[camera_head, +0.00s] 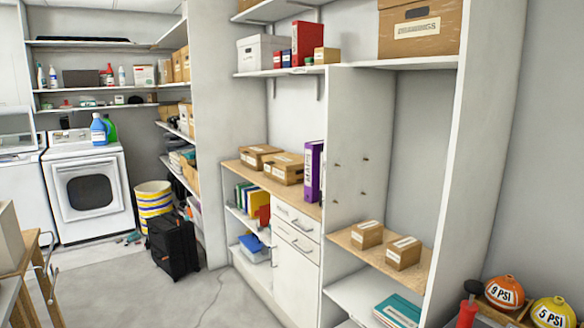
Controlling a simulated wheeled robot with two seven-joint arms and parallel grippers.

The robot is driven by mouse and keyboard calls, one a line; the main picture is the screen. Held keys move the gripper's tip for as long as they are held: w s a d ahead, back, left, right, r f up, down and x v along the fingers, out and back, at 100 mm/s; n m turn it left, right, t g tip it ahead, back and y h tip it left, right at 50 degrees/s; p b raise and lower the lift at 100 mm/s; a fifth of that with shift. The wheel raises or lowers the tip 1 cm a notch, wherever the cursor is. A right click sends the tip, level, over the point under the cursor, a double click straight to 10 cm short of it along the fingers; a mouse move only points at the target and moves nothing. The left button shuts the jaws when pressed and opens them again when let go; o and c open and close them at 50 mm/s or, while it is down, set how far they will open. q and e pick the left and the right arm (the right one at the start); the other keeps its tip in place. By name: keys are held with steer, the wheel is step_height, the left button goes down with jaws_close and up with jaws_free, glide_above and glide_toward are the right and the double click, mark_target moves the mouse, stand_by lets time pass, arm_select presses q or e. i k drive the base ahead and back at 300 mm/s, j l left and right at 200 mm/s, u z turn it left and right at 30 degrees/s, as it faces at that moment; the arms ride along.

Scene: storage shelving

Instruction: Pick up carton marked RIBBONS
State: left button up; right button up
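I cannot read the word RIBBONS on any carton here. Two small brown cartons with white labels, a left one (367,234) and a right one (403,253), sit on the wooden shelf at the lower right. Two low cartons, a rear one (259,156) and a front one (285,168), lie on the wooden counter. Their labels are too small to read. A large brown box marked DRAWINGS (419,30) stands on the top shelf. Neither of my grippers is in view.
A purple binder (314,172) stands on the counter. A black suitcase (174,245) and a striped bin (154,204) stand on the floor. The floor (120,290) in front is mostly clear.

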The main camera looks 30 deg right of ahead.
mark_target(404, 253)
steer(key=i+j+z, duration=0.15)
steer(key=z, duration=0.25)
steer(key=i+j+z, duration=0.2)
steer(key=z, duration=0.2)
steer(key=i+j+z, duration=0.2)
steer(key=z, duration=0.5)
